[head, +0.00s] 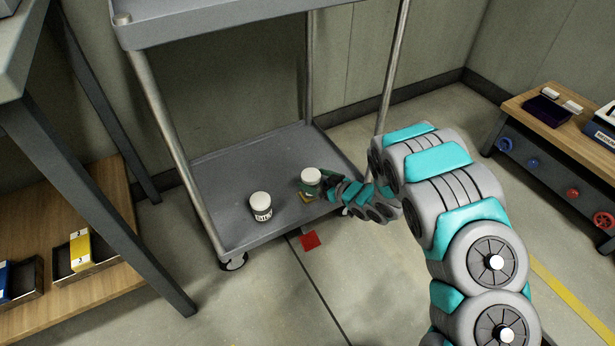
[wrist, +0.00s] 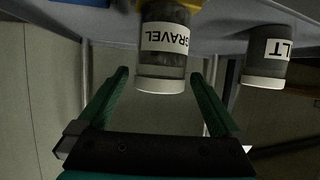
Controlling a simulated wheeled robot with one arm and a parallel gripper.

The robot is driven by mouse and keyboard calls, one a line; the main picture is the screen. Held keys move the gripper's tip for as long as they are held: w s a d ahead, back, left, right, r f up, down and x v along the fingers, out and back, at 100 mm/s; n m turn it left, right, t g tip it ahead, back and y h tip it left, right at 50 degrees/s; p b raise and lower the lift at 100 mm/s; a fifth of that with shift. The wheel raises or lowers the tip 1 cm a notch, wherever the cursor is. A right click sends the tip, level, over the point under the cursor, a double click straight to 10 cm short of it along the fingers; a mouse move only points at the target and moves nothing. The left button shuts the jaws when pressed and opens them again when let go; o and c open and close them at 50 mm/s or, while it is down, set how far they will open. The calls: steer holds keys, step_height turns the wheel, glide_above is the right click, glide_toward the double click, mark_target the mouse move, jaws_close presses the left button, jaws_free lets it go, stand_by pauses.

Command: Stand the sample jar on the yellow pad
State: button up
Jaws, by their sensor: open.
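A clear jar with a white lid and a GRAVEL label (wrist: 165,42) stands upright at the yellow pad (wrist: 185,5), which shows under its base in the upside-down wrist view. In the head view this jar (head: 311,176) is on the cart's lower shelf, with a bit of the yellow pad (head: 305,198) below it. My gripper (wrist: 160,78) is open, its green fingers on either side of the jar with gaps visible. A second white-lidded jar (head: 261,207) stands left of it in the head view; its label, ending in LT, shows in the wrist view (wrist: 268,55).
A red square (head: 310,240) lies by the shelf's front edge. A blue patch (wrist: 85,2) shows in the wrist view. A wooden bench (head: 535,105) stands right.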

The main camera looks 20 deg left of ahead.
steer(key=v, duration=0.6)
steer(key=shift+s+d+r, duration=0.15)
steer(key=shift+d, duration=0.2)
steer(key=w+d+r+m+t+h, duration=0.2)
steer(key=w+d+r+h, duration=0.25)
steer(key=d, duration=0.55)
steer(key=w+d+r+m+t+h, duration=0.1)
steer(key=w+d+r+m+h, duration=0.25)
steer(key=d, duration=0.55)
steer(key=s+d+r+m+g+h, duration=0.1)
steer(key=s+d+r+h, duration=0.3)
steer(key=d, duration=0.3)
steer(key=s+d+r+m+g+h, duration=0.1)
steer(key=s+d+r+m+h, duration=0.1)
steer(key=s+d+r, duration=0.4)
steer(key=s+d+r+m+g, duration=0.1)
steer(key=s+d+r+g, duration=0.15)
steer(key=s, duration=0.45)
steer(key=s+d+r+m+g, duration=0.1)
steer(key=s+d+m+g, duration=0.15)
steer(key=s, duration=0.45)
steer(key=s+a+r+g+y, duration=0.1)
steer(key=s+a+r+g, duration=0.1)
steer(key=s, duration=1)
steer(key=s+a+r+g+y, duration=0.1)
steer(key=s+a+r+g, duration=0.1)
steer(key=s, duration=0.9)
steer(key=shift+s+a, duration=0.4)
steer(key=shift+a, duration=0.5)
steer(key=shift+r, duration=0.2)
